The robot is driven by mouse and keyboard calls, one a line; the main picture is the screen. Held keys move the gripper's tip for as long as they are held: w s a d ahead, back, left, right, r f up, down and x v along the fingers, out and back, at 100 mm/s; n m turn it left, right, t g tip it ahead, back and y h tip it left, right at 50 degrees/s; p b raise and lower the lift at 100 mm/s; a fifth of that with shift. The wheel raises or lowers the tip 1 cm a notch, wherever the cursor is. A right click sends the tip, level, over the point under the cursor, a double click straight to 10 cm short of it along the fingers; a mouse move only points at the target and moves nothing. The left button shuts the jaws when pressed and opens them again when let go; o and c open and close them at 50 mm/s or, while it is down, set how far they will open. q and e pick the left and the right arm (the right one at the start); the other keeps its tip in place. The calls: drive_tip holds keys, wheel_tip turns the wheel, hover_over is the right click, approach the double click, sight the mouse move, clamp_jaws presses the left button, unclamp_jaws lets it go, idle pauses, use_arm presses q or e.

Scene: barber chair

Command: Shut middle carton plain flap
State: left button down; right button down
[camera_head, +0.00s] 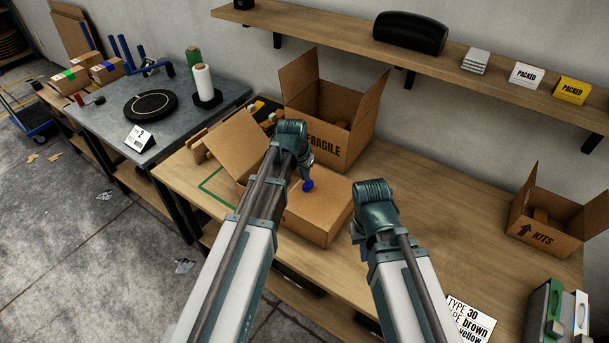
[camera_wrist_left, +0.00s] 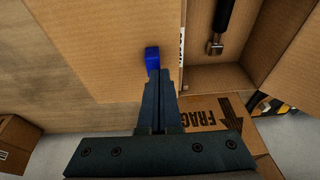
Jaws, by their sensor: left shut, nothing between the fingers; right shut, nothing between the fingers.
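The middle carton (camera_head: 318,222) is a low brown box on the wooden bench, in front of the FRAGILE carton. One plain brown flap (camera_head: 228,143) stands up and leans out at its left side. A wide cardboard panel (camera_wrist_left: 105,45) fills the left of the left wrist view; I cannot tell which flap it is. My left gripper (camera_head: 307,185) is shut and empty, its blue tip low over the middle carton. The tip (camera_wrist_left: 152,60) lies over the panel in the wrist view; contact is unclear. My right gripper (camera_head: 375,205) is right of the carton, its fingertips hidden.
The open FRAGILE carton (camera_head: 335,148) stands close behind. An open KITS carton (camera_head: 545,238) is at the right, with a printed card (camera_head: 470,320) nearer me. A grey table (camera_head: 95,110) with a black disc stands left. Bench space between the cartons is clear.

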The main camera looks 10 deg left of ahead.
use_arm(q)
drive_tip(key=shift+r+p, duration=0.6)
drive_tip(key=shift+r, duration=0.2)
drive_tip(key=p+v, duration=1.1)
drive_tip(key=v, duration=0.1)
drive_tip(key=shift+w+a+p, duration=0.2)
drive_tip(key=shift+w+p, duration=0.1)
drive_tip(key=shift+p, duration=0.1)
drive_tip(key=shift+r, duration=0.1)
drive_tip(key=s+d+f+g+y, duration=0.1)
drive_tip(key=s+d, duration=0.3)
drive_tip(key=s, duration=0.6)
drive_tip(key=s+d+f+g+y+b, duration=0.1)
drive_tip(key=s+d, duration=0.4)
drive_tip(key=s, duration=0.5)
drive_tip(key=shift+s+d+f+g+b, duration=0.2)
drive_tip(key=shift+g+b, duration=0.1)
drive_tip(key=shift+g, duration=0.4)
drive_tip(key=shift+d, duration=0.15)
